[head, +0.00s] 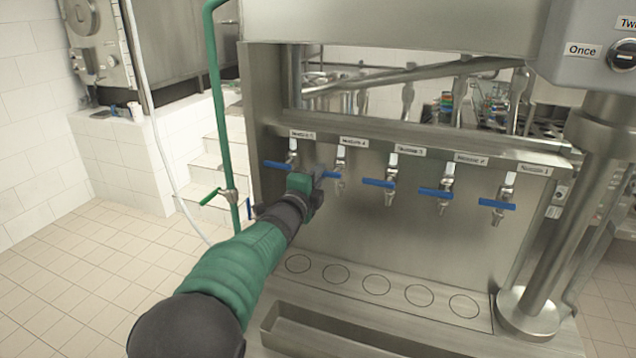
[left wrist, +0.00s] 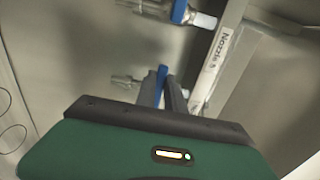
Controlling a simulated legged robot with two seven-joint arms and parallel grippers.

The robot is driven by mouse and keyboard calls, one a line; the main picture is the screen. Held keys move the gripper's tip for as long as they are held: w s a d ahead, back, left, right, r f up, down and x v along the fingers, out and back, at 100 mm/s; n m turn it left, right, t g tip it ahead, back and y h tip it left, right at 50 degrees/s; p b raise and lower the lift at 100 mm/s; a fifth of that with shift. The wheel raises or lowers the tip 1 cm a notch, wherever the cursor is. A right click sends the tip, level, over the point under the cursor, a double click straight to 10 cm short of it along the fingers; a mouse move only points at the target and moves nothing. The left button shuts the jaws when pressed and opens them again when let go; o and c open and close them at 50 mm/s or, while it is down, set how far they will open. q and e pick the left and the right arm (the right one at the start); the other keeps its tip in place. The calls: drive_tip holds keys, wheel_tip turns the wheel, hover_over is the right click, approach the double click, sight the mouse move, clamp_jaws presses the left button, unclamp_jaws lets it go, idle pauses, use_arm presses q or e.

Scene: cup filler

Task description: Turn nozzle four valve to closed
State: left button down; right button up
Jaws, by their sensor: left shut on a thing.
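The nozzle four valve has a blue handle (head: 332,175), second from the left in the row on the steel panel. Its metal tap (head: 340,155) hangs under a small label. My left gripper (head: 320,175) is shut on this handle, covering its left part. In the left wrist view the blue handle (left wrist: 161,84) stands at the dark fingers (left wrist: 172,92), with the metal spout beside it. The handle's visible end lies crosswise, roughly level, in the head view. My right gripper is in neither view.
Neighbouring blue handles sit close by, one at the left (head: 278,165) and one at the right (head: 379,183). A drip plate with circles (head: 357,290) lies below. A green pipe (head: 222,120) rises left of the panel. A steel column (head: 575,210) stands at the right.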

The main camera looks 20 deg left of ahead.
use_arm(q)
drive_tip(key=shift+f, duration=0.35)
drive_tip(key=c, duration=1.5)
unclamp_jaws()
drive_tip(key=shift+d, duration=0.1)
drive_tip(key=shift+o, duration=0.3)
drive_tip(key=shift+r, duration=0.2)
drive_tip(key=shift+s, duration=0.1)
drive_tip(key=s+b, duration=0.5)
drive_tip(key=s, duration=1.1)
drive_tip(key=shift+s+a, duration=0.25)
drive_tip(key=shift+f, duration=0.1)
